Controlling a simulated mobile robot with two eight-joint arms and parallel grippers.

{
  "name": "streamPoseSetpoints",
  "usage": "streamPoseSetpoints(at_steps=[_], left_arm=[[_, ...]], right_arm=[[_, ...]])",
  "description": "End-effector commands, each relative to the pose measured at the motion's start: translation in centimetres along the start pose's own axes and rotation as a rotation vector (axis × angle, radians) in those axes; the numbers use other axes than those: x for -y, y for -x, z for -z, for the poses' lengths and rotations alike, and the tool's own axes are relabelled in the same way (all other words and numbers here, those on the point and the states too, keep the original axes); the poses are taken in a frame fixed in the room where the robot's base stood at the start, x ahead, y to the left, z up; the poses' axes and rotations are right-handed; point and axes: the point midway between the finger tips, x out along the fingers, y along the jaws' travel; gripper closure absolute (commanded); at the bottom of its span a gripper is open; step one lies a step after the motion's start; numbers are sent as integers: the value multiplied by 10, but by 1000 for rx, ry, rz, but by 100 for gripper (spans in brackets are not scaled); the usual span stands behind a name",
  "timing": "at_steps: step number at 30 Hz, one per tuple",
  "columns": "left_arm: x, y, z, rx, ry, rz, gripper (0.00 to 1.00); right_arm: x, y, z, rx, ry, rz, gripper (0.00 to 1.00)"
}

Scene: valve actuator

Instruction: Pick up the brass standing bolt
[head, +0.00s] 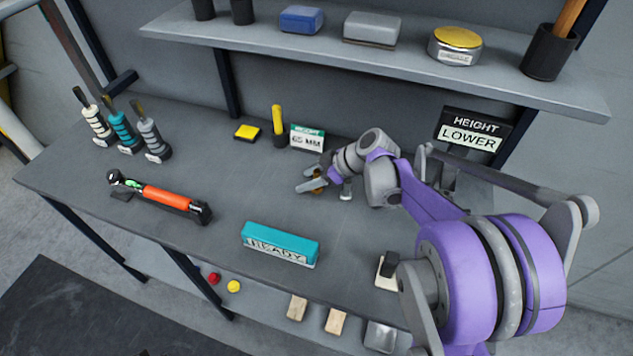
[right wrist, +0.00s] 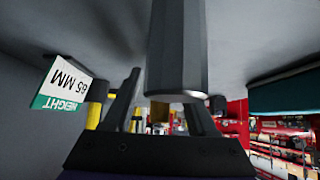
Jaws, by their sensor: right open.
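The brass bolt (head: 318,187) shows as a small brown-gold patch on the workbench in the head view, mostly hidden by my right gripper (head: 309,181). The gripper is open and low over the bench, with its fingers around or beside the patch; I cannot tell if they touch it. In the right wrist view, which looks upside down, an upright faceted cylinder (right wrist: 177,50) stands at the open fingers (right wrist: 160,105). It looks dark grey there, so its brass colour is not clear. My left gripper is not in view.
The 65 MM sign (head: 306,138) and yellow post (head: 278,125) stand behind. The teal READY block (head: 280,243) lies in front. A shelf (head: 400,62) overhangs the bench.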

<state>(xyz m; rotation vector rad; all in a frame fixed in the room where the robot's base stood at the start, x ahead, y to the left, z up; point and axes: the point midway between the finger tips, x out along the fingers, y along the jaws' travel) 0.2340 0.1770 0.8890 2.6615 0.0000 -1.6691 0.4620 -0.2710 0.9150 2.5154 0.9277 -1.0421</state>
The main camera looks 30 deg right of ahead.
Motion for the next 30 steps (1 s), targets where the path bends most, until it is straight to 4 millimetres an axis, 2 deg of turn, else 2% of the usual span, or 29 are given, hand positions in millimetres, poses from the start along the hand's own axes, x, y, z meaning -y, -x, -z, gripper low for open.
streamPoseSetpoints(at_steps=[6,15,30], left_arm=[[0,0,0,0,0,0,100],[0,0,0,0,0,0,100],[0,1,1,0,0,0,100]], right_arm=[[0,-1,0,0,0,0,44],[0,-1,0,0,0,0,98],[0,3,4,0,0,0,100]])
